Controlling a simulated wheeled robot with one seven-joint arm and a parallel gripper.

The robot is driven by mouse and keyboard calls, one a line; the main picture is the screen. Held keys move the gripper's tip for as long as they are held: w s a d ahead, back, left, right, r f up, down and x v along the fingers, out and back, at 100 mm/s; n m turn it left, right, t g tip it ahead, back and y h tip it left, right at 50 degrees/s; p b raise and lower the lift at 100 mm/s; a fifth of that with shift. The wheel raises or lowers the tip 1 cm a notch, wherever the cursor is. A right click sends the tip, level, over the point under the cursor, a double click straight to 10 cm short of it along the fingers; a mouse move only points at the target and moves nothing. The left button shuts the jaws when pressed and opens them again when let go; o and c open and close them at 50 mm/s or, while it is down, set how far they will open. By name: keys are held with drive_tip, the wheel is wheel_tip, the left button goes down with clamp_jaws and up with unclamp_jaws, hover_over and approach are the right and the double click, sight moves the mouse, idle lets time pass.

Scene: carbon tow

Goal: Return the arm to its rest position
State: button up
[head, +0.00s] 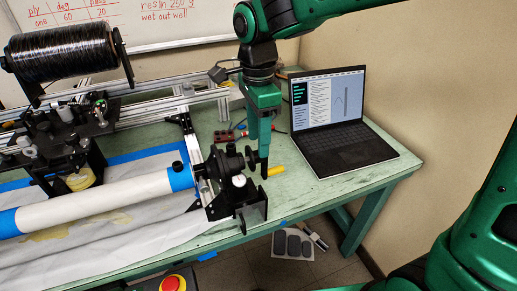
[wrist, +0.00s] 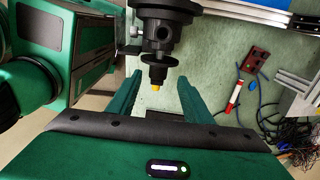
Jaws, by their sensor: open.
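My green arm reaches in from the top of the head view, and my gripper (head: 263,165) points down beside the black end fitting (head: 240,188) of the winding machine. In the wrist view my gripper (wrist: 158,98) has its two green fingers apart with a gap between them. The black end fitting (wrist: 160,35) lies just ahead of the gap, with a yellow piece (wrist: 156,87) at its near end. The yellow piece (head: 275,171) also shows right of the fingers in the head view. I see nothing gripped; whether the fingers touch the fitting I cannot tell.
A white tube (head: 110,193) with blue bands runs left from the fitting. An open laptop (head: 350,150) stands on the green table (head: 310,190) to the right. A black tow spool (head: 65,52) sits upper left. A red marker (wrist: 233,96) and cables lie on the table.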

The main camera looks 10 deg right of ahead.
drive_tip(key=shift+r, duration=0.5)
drive_tip(key=shift+d, duration=0.15)
drive_tip(key=s+d+n, duration=0.2)
drive_tip(key=d, duration=0.9)
drive_tip(key=s+d+n, duration=0.2)
drive_tip(key=d, duration=0.8)
drive_tip(key=s+d+f+n, duration=0.2)
drive_tip(key=s+d, duration=0.5)
drive_tip(key=s, duration=0.1)
drive_tip(key=s+d+f+n, duration=0.2)
drive_tip(key=s+d, duration=0.5)
drive_tip(key=s, duration=0.2)
drive_tip(key=shift+f+n, duration=0.35)
drive_tip(key=shift+n, duration=0.05)
